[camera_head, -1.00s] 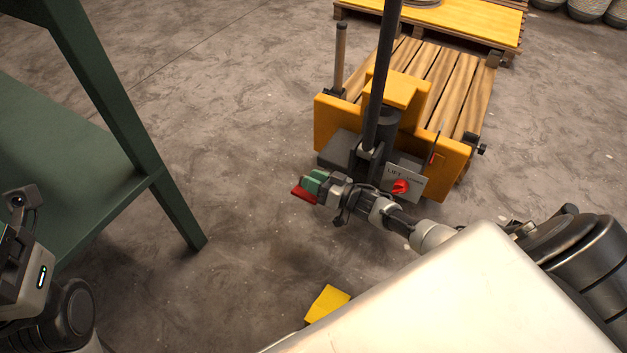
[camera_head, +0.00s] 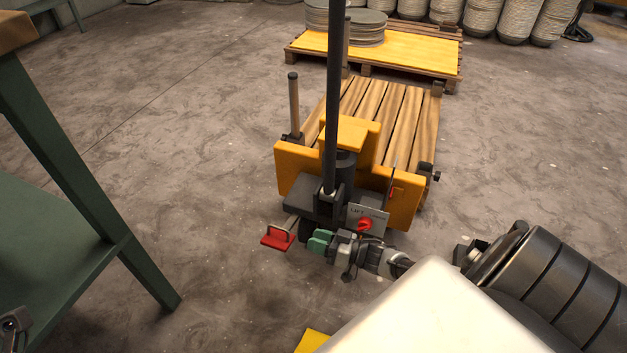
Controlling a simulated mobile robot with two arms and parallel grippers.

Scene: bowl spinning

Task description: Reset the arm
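My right gripper (camera_head: 320,241) has green fingertips and points left, low in front of the yellow pallet jack (camera_head: 292,172). Nothing shows held in it, and the angle hides whether its fingers are apart. The jack's red pedal (camera_head: 277,238) lies just left of the fingertips, with a small gap in the picture. A grey panel marked LIFT (camera_head: 378,212) with a red knob (camera_head: 364,224) is just above my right wrist. Only a small part of my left arm shows at the lower left edge; its gripper is out of view.
A green-legged table (camera_head: 75,190) stands at the left. The jack's black handle (camera_head: 334,100) rises upright; a wooden pallet (camera_head: 405,120) lies behind it. Farther back, a yellow-topped pallet (camera_head: 400,58) holds round discs (camera_head: 367,27). A yellow piece (camera_head: 312,341) shows at the bottom. Open floor lies around.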

